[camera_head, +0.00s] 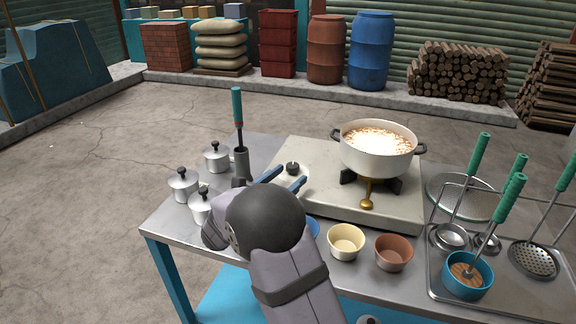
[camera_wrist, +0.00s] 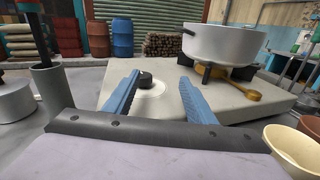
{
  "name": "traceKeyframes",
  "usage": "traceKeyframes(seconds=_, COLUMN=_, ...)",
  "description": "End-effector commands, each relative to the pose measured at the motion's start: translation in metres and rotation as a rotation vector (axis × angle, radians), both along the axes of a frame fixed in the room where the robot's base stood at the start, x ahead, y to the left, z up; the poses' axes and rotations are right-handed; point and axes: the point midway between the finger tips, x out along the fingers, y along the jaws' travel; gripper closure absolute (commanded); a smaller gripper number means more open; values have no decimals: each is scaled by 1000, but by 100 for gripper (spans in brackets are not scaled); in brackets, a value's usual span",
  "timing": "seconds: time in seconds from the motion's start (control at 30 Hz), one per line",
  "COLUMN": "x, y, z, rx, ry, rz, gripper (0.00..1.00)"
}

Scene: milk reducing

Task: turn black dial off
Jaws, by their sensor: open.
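The black dial (camera_head: 292,168) sits on the top left part of the grey stove (camera_head: 337,202). In the wrist view the dial (camera_wrist: 145,79) shows beyond the tip of the left blue finger, on a pale round plate. My gripper (camera_head: 285,180) is open and empty, with its two blue fingers spread and pointing at the dial. In the wrist view the gripper (camera_wrist: 158,80) has the dial between its finger lines, nearer the left finger. I cannot tell if a finger touches it. A white pot (camera_head: 377,160) of frothy milk stands on the burner.
A brass-coloured knob (camera_head: 367,204) is at the stove's front. A dark holder (camera_head: 241,165) with a green-handled tool stands left of the stove, beside small lidded pots (camera_head: 183,185). Bowls (camera_head: 346,242) stand in front. A ladle tray (camera_head: 440,290) is at right.

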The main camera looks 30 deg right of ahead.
Motion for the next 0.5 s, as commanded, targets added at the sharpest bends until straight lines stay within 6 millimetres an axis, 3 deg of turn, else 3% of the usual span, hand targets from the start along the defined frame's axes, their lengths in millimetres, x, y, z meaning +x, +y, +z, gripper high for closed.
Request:
traceKeyframes(seconds=0.03, x=-6, y=-16, z=24, rx=33, ry=-31, rz=-57, gripper=49)
traceKeyframes(seconds=0.3, x=-66, y=-111, z=128, rx=387, ry=-290, rz=-477, gripper=49)
traceKeyframes(seconds=0.4, x=-84, y=-131, z=156, rx=569, ry=-413, rz=-615, gripper=49)
traceKeyframes(seconds=0.5, x=-89, y=-136, z=164, rx=770, ry=-526, rz=-725, gripper=49)
